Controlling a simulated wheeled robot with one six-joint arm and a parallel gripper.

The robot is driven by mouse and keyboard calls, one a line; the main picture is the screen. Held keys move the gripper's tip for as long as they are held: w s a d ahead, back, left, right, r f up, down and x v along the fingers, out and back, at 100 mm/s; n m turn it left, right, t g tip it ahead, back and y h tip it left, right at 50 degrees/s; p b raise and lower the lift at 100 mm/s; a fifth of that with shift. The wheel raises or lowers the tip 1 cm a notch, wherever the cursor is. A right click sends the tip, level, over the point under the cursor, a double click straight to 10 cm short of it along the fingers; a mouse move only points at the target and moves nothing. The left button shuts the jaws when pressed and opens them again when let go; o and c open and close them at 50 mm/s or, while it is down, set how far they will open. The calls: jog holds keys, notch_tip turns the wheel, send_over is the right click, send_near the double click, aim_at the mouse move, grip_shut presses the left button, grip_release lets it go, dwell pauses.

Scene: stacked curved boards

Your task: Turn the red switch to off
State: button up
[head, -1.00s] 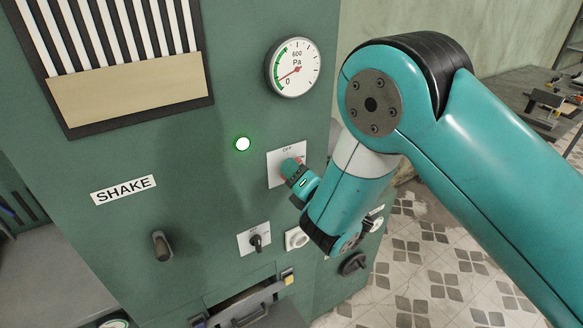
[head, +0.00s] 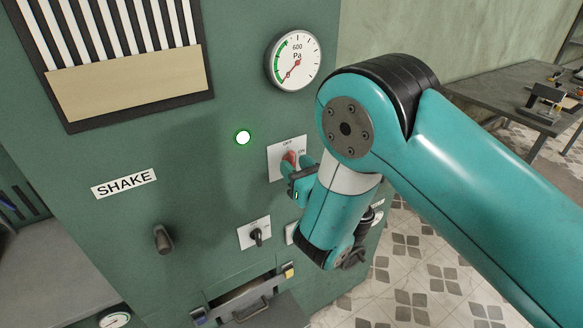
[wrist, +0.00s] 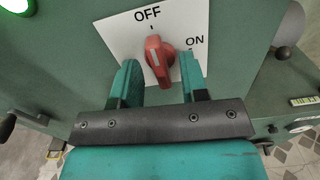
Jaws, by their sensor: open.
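The red switch (wrist: 158,60) is a knob on a white plate (wrist: 110,30) marked OFF at the top and ON at the upper right. In the wrist view its handle stands nearly upright, in line with the OFF mark and away from ON. In the head view the red switch (head: 289,158) shows just left of my gripper (head: 304,180). My gripper (wrist: 160,80) is open, with one finger on each side of the knob in the wrist view. Gaps show between the fingers and the knob, and it holds nothing.
The green cabinet also carries a lit green lamp (head: 243,138), a pressure gauge (head: 294,61), a black switch (head: 257,237) below left and a lever (head: 162,239). A drawer handle (head: 250,312) sticks out low down. A grey table (head: 505,100) stands to the right.

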jog(key=b+v, duration=0.6)
jog(key=b, duration=0.4)
jog(key=shift+s, duration=0.15)
jog(key=shift+d, duration=0.2)
jog(key=w+d+r+m+t+h, duration=0.25)
jog(key=d+m+h, duration=0.35)
jog(key=d+m, duration=0.4)
jog(key=s+d+f+m+g+h+b, duration=0.1)
jog(key=s+d+f+m+g+h, duration=0.2)
jog(key=m, duration=0.6)
jog(key=s+d+f+m+g+h, duration=0.15)
jog(key=d+m+g, duration=0.25)
jog(key=m, duration=0.4)
jog(key=s+a+r+m+g+y, duration=0.2)
jog(key=s+m+g, duration=0.2)
jog(key=s, duration=0.7)
jog(key=s+a+r+m+g+y, duration=0.1)
jog(key=s+m+g, duration=0.3)
jog(key=s, duration=0.7)
jog(key=shift+s+a+r+g+y+b, duration=0.3)
jog(key=shift+a+g+y, duration=0.5)
jog(key=shift+g, duration=0.45)
